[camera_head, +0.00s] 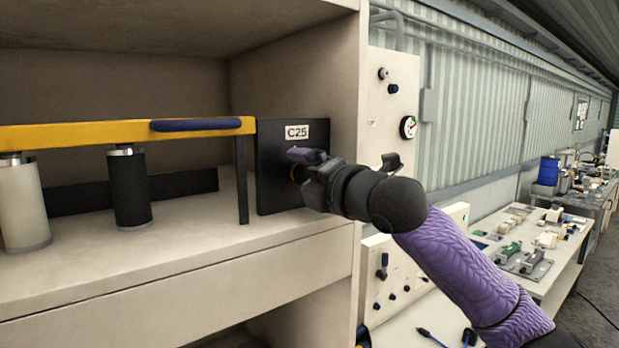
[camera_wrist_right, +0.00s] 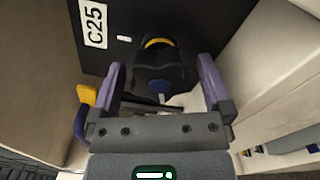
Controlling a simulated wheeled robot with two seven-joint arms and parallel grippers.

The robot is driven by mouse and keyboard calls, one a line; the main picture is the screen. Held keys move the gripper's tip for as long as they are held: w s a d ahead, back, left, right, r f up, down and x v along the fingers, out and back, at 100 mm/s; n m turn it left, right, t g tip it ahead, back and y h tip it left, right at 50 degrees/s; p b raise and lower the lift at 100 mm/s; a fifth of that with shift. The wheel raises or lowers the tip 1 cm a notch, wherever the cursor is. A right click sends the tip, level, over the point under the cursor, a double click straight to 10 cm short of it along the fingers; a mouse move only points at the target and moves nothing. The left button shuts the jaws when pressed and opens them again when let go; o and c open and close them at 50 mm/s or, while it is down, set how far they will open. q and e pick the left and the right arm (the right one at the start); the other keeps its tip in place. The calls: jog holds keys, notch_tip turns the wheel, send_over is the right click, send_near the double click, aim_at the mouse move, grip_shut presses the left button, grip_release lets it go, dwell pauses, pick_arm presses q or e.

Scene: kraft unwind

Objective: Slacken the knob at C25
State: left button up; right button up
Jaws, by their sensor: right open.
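A black panel (camera_head: 262,168) with a white C25 label (camera_head: 297,132) stands inside the shelf at its right end. It also shows in the right wrist view, with the label (camera_wrist_right: 95,25) at top left. The dark knob (camera_wrist_right: 160,62) has a yellow ring at its far end and a blue-grey mark on its near side. My right gripper (camera_head: 304,165) is at the panel and hides most of the knob in the head view. In the wrist view its purple fingers stand open on either side of the knob, with visible gaps. My left gripper is not in view.
A yellow bar (camera_head: 85,134) with a blue grip runs along the shelf left of the panel. A white roll (camera_head: 24,205) and a black roll (camera_head: 129,190) stand under it. The shelf's right side wall (camera_head: 345,95) is close to my right gripper.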

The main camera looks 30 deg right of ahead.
jog(key=s+b, duration=0.5)
jog(key=s, duration=0.4)
jog(key=shift+s+d, duration=0.3)
jog(key=shift+d, duration=0.1)
jog(key=shift+f, duration=0.1)
